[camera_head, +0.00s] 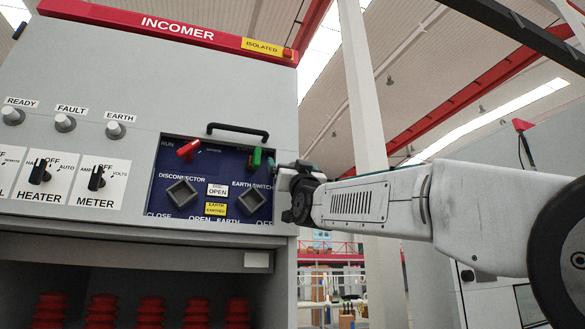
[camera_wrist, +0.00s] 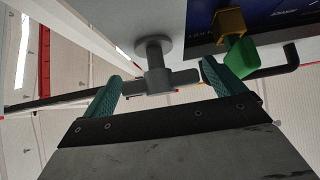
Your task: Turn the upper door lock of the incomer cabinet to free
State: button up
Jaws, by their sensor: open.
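The incomer cabinet (camera_head: 185,75) stands at the left in the head view, under a red top strip. A grey lock knob (camera_wrist: 155,78) with a round base and a crossbar sticks out from the cabinet face in the wrist view. My gripper (camera_wrist: 163,74) is open, with one teal finger on each side of the crossbar. The crossbar spans much of the gap; I cannot tell whether the fingers touch it. In the head view my gripper (camera_head: 288,172) is at the cabinet's right edge, and the lock is hidden behind it.
A green lever (camera_wrist: 240,55) is close beside the right finger; it also shows in the head view (camera_head: 256,157). A black bar handle (camera_head: 238,132) and a red lever (camera_head: 188,150) are nearby. Open hall lies right of the cabinet.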

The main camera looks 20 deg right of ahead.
jog(key=c, duration=1)
jog(key=shift+n+y, duration=0.5)
jog(key=shift+n, duration=0.1)
jog(key=n+g+y, duration=0.1)
jog(key=n+y, duration=0.2)
jog(key=n, duration=0.1)
jog(key=n+g+y, duration=0.1)
jog(key=n+y, duration=0.3)
jog(key=shift+y, duration=0.3)
jog(key=n+g+y, duration=0.2)
jog(key=n+g, duration=0.1)
jog(key=n, duration=0.1)
jog(key=n+g+y, duration=0.3)
jog(key=n, duration=0.2)
jog(key=shift+a+f, duration=0.1)
jog(key=n+g, duration=0.3)
jog(key=n, duration=0.2)
jog(key=shift+g+y, duration=0.3)
jog(key=shift+g, duration=0.1)
jog(key=shift+a+f+n+g+h, duration=0.15)
jog(key=shift+n+g+h, duration=0.55)
jog(key=shift+n+g, duration=0.8)
jog(key=shift+n, duration=0.5)
